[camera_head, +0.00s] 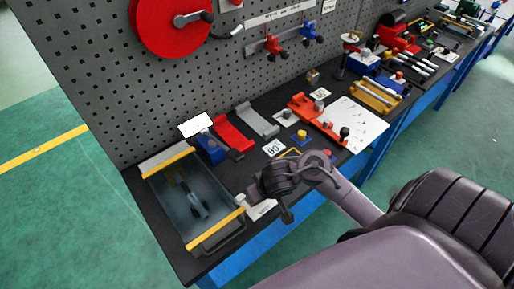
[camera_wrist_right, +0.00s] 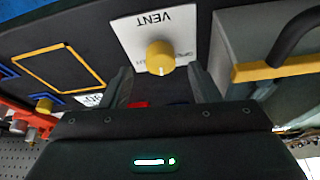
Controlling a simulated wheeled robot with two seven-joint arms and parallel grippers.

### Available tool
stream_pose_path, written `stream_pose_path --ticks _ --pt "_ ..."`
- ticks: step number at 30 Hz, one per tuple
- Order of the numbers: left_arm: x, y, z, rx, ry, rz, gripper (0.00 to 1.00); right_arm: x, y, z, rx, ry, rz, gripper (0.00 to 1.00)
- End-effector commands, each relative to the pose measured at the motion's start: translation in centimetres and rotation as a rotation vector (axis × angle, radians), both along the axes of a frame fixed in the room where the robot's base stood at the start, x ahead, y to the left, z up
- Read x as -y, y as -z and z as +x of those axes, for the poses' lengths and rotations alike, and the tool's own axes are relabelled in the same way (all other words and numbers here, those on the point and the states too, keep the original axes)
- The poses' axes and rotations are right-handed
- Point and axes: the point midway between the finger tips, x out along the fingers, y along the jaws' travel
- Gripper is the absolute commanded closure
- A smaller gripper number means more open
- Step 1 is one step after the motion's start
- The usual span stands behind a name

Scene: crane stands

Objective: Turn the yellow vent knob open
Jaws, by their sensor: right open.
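The yellow vent knob (camera_wrist_right: 160,57) stands on a white plate (camera_wrist_right: 138,25) marked VENT in the right wrist view. A pale line marks its top, and smaller print beside it is partly covered. My right gripper (camera_wrist_right: 161,72) is open, with one finger on each side of the knob and visible gaps between; whether the tips reach down around it I cannot tell. In the head view my right gripper (camera_head: 285,212) is over the bench's front edge, beside the white plate (camera_head: 262,209), and the knob is hidden behind it. My left gripper is out of view.
A grey tray (camera_head: 158,212) with yellow-edged ends stands close left of the right gripper; its handle (camera_wrist_right: 300,40) is near in the wrist view.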

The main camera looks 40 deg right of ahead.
Motion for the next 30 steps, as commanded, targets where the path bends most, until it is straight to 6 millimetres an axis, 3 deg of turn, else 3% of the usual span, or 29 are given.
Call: stream_pose_path --ticks 1,6,12,16,26,30 --pt "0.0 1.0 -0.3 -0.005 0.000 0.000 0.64 0.1 1.1 0.4 0.001 -0.002 -0.003 0.44" --pt "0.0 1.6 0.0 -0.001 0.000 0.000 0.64 0.1 2.4 1.0 0.001 -0.001 -0.001 0.44" --pt "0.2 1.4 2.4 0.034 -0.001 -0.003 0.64 0.1 2.6 1.2 0.001 0.000 0.000 0.44" --pt "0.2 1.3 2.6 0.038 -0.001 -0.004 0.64 0.1 2.6 1.2 0.001 0.000 0.000 0.44" --pt "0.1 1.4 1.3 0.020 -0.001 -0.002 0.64 0.1 2.6 1.1 0.001 -0.001 0.000 0.88" --pt "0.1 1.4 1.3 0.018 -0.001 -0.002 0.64 0.1 2.6 1.1 0.001 -0.004 -0.001 0.89"
